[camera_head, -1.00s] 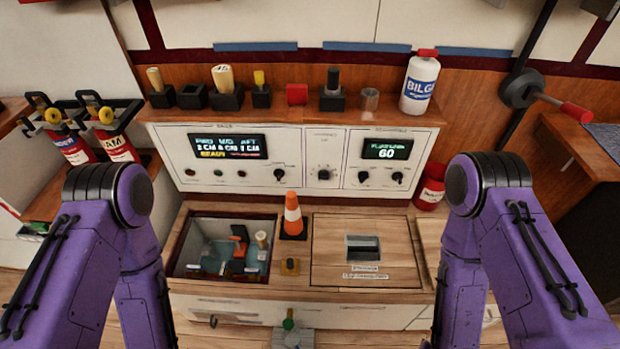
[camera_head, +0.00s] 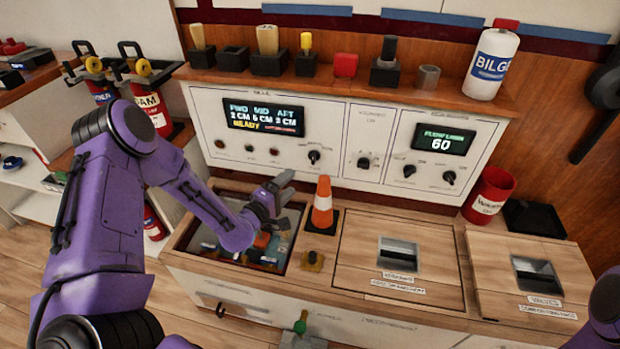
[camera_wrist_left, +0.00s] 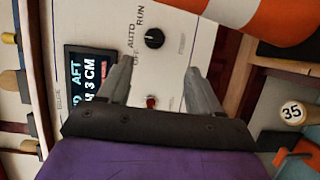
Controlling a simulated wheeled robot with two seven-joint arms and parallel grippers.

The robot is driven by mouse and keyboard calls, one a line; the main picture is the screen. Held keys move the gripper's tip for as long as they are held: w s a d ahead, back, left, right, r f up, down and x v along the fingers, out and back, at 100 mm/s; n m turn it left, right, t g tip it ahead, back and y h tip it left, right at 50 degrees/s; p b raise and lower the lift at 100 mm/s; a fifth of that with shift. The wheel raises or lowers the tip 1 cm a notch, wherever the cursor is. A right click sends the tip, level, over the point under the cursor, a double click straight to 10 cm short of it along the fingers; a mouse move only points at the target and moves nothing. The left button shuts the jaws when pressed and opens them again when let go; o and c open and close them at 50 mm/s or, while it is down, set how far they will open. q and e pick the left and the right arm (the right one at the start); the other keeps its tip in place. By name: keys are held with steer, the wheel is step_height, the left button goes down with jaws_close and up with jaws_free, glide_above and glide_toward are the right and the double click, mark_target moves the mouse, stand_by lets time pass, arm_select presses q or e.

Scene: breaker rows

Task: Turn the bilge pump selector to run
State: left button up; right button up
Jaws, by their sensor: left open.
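The bilge pump selector (camera_head: 314,156) is a small black knob on the white panel, right of the lit bilge display (camera_head: 263,117). In the left wrist view the selector (camera_wrist_left: 153,39) sits beside the labels OFF, AUTO and RUN; I cannot tell surely which its pointer faces. My left gripper (camera_head: 284,192) is open and empty in front of the panel, below and left of the selector, above the open hatch. In the left wrist view the selector shows beyond the open fingers (camera_wrist_left: 160,66), apart from them. My right gripper is out of view.
An orange and white cone (camera_head: 323,204) stands close right of my left gripper. The open hatch (camera_head: 182,238) holds several parts below it. A closed wooden hatch cover (camera_head: 350,262) lies right of the cone. Two other panel knobs (camera_head: 409,171) and a red bucket (camera_head: 489,194) are further right.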

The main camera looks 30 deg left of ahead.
mark_target(314, 158)
arm_select(q)
steer(key=w+d, duration=0.1)
steer(key=w, duration=0.9)
steer(key=shift+w+d+r+b, duration=0.2)
steer(key=shift+w+r+b, duration=0.15)
steer(key=shift+b, duration=0.1)
steer(key=shift+c, duration=0.3)
steer(key=c, duration=1)
